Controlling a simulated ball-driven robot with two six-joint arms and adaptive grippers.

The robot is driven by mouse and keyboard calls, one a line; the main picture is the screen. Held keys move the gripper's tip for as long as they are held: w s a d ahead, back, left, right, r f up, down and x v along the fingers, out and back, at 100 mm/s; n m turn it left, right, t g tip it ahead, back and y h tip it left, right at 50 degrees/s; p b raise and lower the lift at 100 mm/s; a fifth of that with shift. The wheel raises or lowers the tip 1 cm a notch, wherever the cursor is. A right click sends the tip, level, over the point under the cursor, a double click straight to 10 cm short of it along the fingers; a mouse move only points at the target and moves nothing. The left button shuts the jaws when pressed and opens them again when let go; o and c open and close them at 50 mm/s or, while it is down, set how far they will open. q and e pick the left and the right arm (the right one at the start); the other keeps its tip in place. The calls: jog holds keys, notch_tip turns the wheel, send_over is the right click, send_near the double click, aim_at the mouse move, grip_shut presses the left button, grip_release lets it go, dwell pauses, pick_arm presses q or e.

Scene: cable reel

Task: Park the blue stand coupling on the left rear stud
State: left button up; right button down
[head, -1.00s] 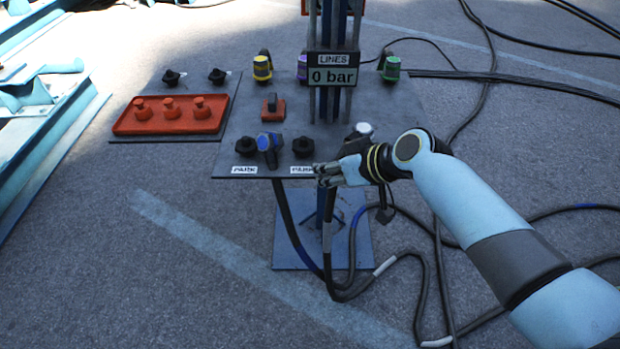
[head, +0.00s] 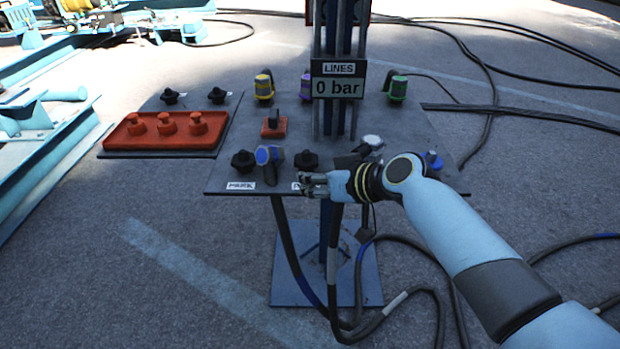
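The blue stand coupling (head: 268,160) has a blue face and a dark grey body. It stands at the panel's front edge, between two black knobs, with a hose below it. Two black studs stand behind the red tray: the left rear one (head: 170,97) and one to its right (head: 217,95). My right gripper (head: 302,184) reaches in from the right over the panel's front edge, fingers pointing left. Its fingers look apart, with nothing between them. My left gripper is out of view.
The red tray (head: 127,138) with red pegs sits left of the panel. A red block (head: 274,124) and yellow (head: 264,86), purple (head: 305,84) and green (head: 398,88) couplings are on the panel. The post with the LINES gauge (head: 338,87) rises behind.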

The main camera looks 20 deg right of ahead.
notch_tip(320, 180, down, 2)
jog(key=shift+f+b, duration=0.25)
jog(key=shift+b, duration=0.45)
jog(key=shift+f, duration=0.2)
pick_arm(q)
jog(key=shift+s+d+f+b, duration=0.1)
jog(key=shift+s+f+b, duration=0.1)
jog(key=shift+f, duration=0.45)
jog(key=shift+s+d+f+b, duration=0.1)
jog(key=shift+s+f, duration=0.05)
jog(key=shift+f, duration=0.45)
pick_arm(e)
jog(key=s+d, duration=0.4)
jog(key=d, duration=0.2)
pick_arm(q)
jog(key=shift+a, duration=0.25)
pick_arm(e)
jog(key=shift+d, duration=0.15)
